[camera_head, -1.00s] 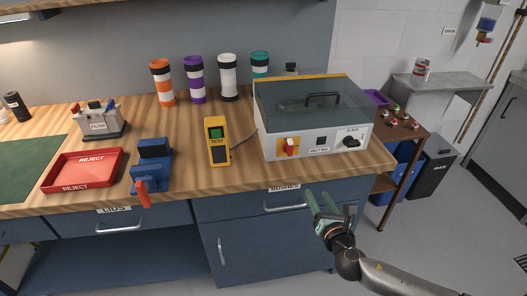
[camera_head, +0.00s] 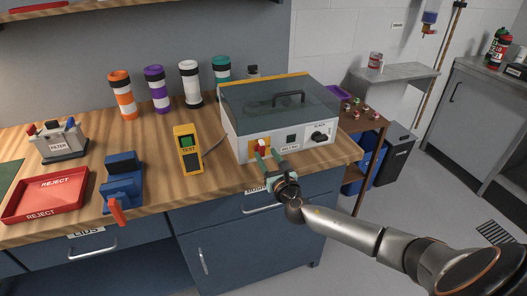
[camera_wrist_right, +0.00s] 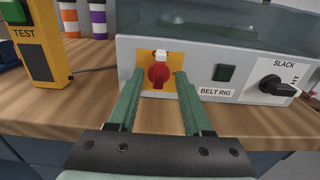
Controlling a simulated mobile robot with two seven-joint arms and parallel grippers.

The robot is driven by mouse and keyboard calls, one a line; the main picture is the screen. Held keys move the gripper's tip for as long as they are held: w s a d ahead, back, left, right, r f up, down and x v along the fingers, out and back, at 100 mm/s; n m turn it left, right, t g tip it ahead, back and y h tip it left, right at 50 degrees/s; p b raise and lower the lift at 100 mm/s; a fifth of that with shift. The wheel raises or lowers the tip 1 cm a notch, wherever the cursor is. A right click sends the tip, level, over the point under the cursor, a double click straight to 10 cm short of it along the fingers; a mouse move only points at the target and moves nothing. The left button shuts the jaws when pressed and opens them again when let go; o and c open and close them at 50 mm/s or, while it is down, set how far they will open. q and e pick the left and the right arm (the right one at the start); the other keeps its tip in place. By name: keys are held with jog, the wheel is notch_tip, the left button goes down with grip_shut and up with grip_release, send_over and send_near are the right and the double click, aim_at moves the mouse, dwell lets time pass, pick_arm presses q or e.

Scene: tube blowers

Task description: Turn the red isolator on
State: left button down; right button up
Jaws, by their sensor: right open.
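The red isolator (camera_wrist_right: 159,75) is a red rotary knob on a yellow plate, on the front of the belt rig box (camera_head: 240,120). A small white tab shows just above the knob. In the head view the isolator (camera_head: 261,146) is partly hidden by my right gripper. My right gripper (camera_head: 275,169) is open, with its green fingers pointing at the isolator. In the right wrist view the fingertips (camera_wrist_right: 156,78) lie to either side of the knob. I cannot tell whether they touch it. My left gripper is not in view.
A dark green square (camera_wrist_right: 224,73) and a black SLACK knob (camera_wrist_right: 278,86) sit right of the isolator. A yellow TEST unit (camera_head: 188,150) stands left of the box. A blue device with a red lever (camera_head: 122,183) and a red reject tray (camera_head: 45,194) lie further left.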

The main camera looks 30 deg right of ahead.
aim_at(263, 149)
jog(key=shift+x, duration=1.6)
jog(key=shift+c, duration=0.2)
grip_shut()
